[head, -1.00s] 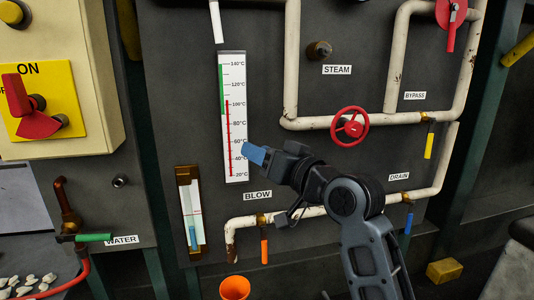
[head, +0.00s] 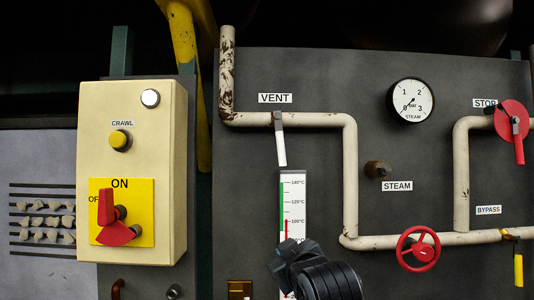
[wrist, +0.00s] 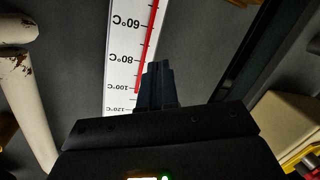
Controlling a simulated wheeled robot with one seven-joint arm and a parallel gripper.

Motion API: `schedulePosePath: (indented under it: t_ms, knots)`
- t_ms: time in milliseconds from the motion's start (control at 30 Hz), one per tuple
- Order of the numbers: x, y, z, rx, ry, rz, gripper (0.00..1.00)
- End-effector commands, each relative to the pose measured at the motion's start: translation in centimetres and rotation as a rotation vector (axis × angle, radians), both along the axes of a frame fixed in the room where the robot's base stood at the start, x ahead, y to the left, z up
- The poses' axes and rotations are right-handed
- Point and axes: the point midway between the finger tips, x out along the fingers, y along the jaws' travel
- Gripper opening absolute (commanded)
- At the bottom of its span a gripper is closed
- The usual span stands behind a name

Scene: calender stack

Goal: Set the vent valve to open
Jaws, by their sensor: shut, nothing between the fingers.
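The vent valve's white lever (head: 281,148) hangs down, slightly tilted, from the horizontal cream pipe (head: 310,120), below the VENT label (head: 275,98). The lever lies across the pipe's direction. My gripper (head: 288,252) is below the lever, in front of the lower part of the thermometer scale (head: 293,200), and apart from the lever. In the wrist view its dark fingers (wrist: 157,82) are together and empty, over the thermometer scale. The vent lever is not seen in the wrist view.
A cream switch box (head: 132,170) with a red switch stands to the left. A steam gauge (head: 410,100), a red handwheel (head: 418,249) and a red stop lever (head: 515,130) are to the right. The panel beside the vent lever is clear.

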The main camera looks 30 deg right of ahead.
Motion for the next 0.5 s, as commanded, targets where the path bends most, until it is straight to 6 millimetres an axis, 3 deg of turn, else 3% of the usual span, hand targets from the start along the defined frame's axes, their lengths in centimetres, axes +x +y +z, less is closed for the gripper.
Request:
schedulePosePath:
  t_ms: [100, 233, 367, 500]
  knots:
    - [2.4, 2.1, 3.0, -0.238, 0.102, -0.088, 0.0]
    - [3.6, 4.5, 6.6, -0.471, 0.224, -0.206, 0.0]
    - [3.6, 7.7, 10.8, -0.669, 0.354, -0.333, 0.0]
    - [2.1, 11.7, 15.3, -0.831, 0.501, -0.466, 0.0]
